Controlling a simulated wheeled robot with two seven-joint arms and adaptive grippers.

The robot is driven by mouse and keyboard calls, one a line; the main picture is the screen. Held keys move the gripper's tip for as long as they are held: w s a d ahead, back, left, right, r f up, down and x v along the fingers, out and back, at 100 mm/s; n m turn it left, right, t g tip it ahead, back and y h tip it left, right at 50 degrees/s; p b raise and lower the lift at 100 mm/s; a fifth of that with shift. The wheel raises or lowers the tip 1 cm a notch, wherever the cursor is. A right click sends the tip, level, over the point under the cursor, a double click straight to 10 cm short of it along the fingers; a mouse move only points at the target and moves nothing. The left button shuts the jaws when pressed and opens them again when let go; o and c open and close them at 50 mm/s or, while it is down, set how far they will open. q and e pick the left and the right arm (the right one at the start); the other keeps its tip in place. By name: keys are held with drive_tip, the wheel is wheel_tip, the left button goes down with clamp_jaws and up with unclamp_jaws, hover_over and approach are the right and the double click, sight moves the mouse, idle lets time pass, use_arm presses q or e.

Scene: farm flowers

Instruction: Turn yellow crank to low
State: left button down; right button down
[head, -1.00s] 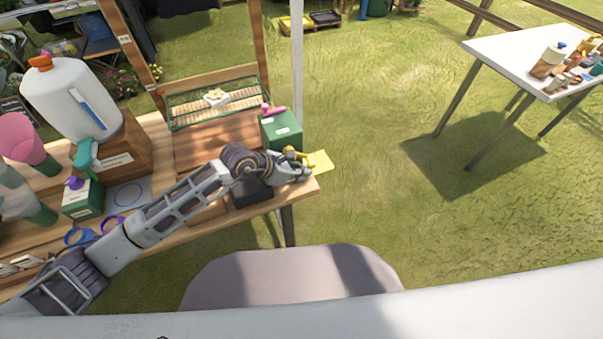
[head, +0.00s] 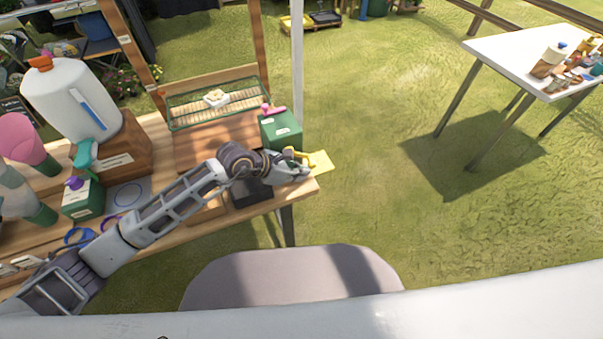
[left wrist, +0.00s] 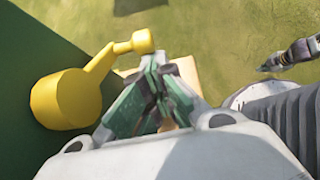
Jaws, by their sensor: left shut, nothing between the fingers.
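The yellow crank (left wrist: 65,98) sticks out from the side of a dark green box in the left wrist view. Its arm slants up and right to a round knob. In the head view the crank (head: 291,154) shows small beside the green box (head: 283,131). My left gripper (left wrist: 157,62) is shut and empty, its fingertips close to the knob on its lower right side; I cannot tell whether they touch. In the head view the left gripper (head: 304,169) is at the table's right end. A dark, pale-jointed tip, apparently my right gripper (left wrist: 270,66), shows at the right edge.
A yellow sheet (head: 320,163) lies at the table's right end. A wire basket (head: 180,120), a pink-handled tool (head: 272,109) and a white jug (head: 72,100) are on the wooden table. A white post (head: 297,60) rises behind. Grass to the right is open up to a white table (head: 500,50).

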use_arm(q)
drive_tip(key=v, duration=0.4)
drive_tip(key=shift+w+a+r, duration=0.2)
drive_tip(key=shift+r, duration=0.25)
drive_tip(key=v, duration=0.6)
drive_tip(key=shift+s+a+f, duration=0.2)
drive_tip(key=shift+s, duration=0.15)
